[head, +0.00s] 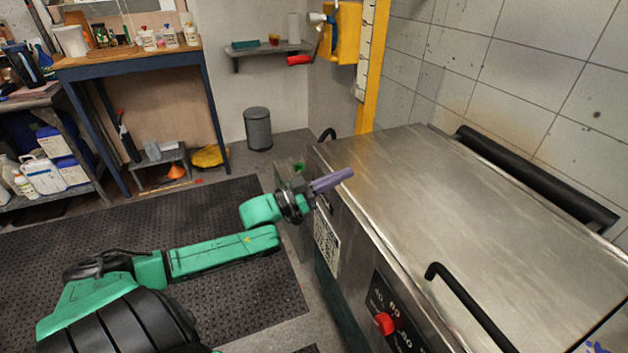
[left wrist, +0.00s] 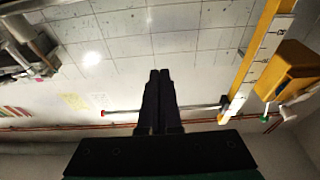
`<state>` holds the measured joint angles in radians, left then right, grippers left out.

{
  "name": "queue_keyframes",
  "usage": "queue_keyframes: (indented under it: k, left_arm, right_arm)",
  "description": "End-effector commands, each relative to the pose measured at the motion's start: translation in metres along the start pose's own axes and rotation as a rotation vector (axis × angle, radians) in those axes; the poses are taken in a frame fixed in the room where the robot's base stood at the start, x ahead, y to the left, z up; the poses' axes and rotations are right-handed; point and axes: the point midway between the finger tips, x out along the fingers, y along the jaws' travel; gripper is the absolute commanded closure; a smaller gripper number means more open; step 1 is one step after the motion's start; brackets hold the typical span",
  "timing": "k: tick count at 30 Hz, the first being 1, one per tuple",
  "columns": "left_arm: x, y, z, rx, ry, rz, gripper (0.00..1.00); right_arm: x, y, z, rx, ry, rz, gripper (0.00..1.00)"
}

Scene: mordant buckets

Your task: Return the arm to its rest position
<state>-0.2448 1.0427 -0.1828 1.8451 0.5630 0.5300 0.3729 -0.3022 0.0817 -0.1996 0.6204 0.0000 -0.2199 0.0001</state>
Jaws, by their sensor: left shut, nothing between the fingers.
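My left arm, in green, reaches in from the lower left of the head view. My left gripper (head: 345,177) is shut with nothing between its fingers. It points right, beside the near left edge of a large steel machine (head: 460,215) with a flat metal top. In the left wrist view the two dark fingers of the left gripper (left wrist: 160,75) lie together, with the tiled wall behind them. My right gripper does not show in either view.
The machine has black handles (head: 470,305) and a red knob (head: 384,323) on its front. A yellow post (head: 372,70) stands behind it. A blue-legged table (head: 130,62), a shelf of bottles and a grey bin (head: 257,128) stand at the back. A black mat (head: 235,300) covers the floor.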

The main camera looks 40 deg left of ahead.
Motion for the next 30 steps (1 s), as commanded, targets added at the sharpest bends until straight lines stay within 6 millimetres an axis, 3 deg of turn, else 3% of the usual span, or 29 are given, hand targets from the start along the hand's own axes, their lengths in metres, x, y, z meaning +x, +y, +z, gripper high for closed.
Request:
queue_keyframes:
  k: [10,20,22,23,26,30]
  left_arm:
    - [-0.066,0.0,0.007,-0.001,-0.001,-0.002,1.0]
    - [-0.075,-0.001,0.007,0.002,0.001,-0.001,1.0]
    - [-0.08,-0.008,0.016,0.01,-0.019,-0.028,1.0]
    - [-0.085,-0.014,0.024,0.017,-0.038,-0.051,1.0]
    - [-0.117,-0.044,0.071,0.05,-0.157,-0.177,1.0]
    - [-0.194,-0.074,0.173,0.076,-0.429,-0.386,1.0]
  right_arm:
    - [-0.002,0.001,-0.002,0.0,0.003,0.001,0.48]
    - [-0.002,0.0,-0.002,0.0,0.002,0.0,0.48]
    - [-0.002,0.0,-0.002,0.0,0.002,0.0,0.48]
    - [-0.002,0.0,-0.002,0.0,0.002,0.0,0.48]
    - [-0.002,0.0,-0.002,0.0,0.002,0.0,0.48]
    - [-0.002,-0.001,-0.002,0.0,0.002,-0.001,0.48]
